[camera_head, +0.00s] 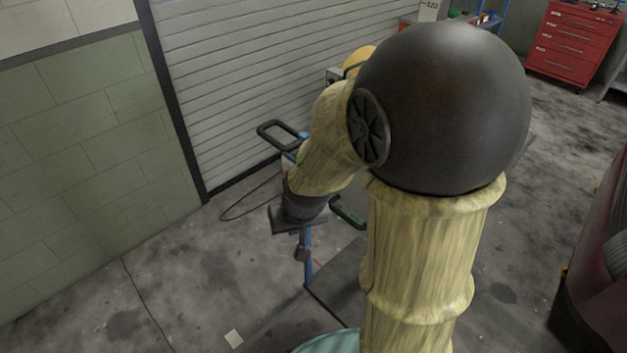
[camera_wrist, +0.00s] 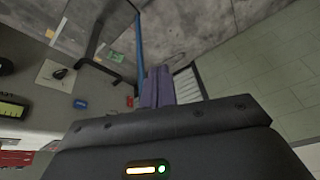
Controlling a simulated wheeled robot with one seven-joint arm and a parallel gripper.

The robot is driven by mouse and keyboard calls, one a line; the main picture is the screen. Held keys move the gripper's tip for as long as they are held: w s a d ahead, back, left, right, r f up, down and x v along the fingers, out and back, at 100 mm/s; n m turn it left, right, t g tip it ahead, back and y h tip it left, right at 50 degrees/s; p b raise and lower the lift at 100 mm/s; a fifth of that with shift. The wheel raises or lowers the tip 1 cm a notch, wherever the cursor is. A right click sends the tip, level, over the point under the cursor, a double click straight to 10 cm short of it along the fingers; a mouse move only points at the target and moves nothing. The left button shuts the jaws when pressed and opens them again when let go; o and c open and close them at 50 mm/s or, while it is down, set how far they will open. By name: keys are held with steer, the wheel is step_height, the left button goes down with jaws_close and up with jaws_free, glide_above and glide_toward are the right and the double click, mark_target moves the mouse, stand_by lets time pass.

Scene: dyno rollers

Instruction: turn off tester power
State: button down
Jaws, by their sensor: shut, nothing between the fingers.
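The tester's grey panel (camera_wrist: 40,45) fills the left of the wrist view. It has a black switch or knob on a white plate (camera_wrist: 58,75), a lit green-yellow display (camera_wrist: 12,110) at the left edge and a small blue part (camera_wrist: 80,104). My gripper (camera_wrist: 157,88) is shut and empty, its fingers to the right of the panel and apart from the switch. In the head view my gripper (camera_head: 302,254) points down beside a blue post. My arm hides most of the tester there; whether the switch is on or off cannot be told.
A black handle (camera_head: 280,134) and a green-marked black handle (camera_head: 347,212) stick out near my arm. A blue post (camera_head: 308,270) stands behind the gripper. A shutter door (camera_head: 240,70) and green block wall (camera_head: 80,150) lie beyond. A red tool cabinet (camera_head: 570,45) stands far right.

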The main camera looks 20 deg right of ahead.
steer(key=w+f+m+t+h, duration=0.2)
steer(key=w+m+t, duration=0.1)
steer(key=w, duration=0.9)
steer(key=w+f+m+t+h, duration=0.2)
steer(key=w+f+m+t, duration=0.1)
steer(key=w, duration=1)
step_height(320, 180, down, 10)
steer(key=s+d+m+g+h+b, duration=0.1)
steer(key=m+g+h, duration=0.3)
steer(key=h, duration=0.7)
steer(key=s+d+m, duration=0.1)
steer(key=m, duration=0.1)
steer(key=shift+d+r+m+h+b, duration=0.2)
steer(key=shift+m+h+b, duration=0.1)
steer(key=shift+m+b, duration=0.1)
steer(key=p+x, duration=0.4)
steer(key=x, duration=1)
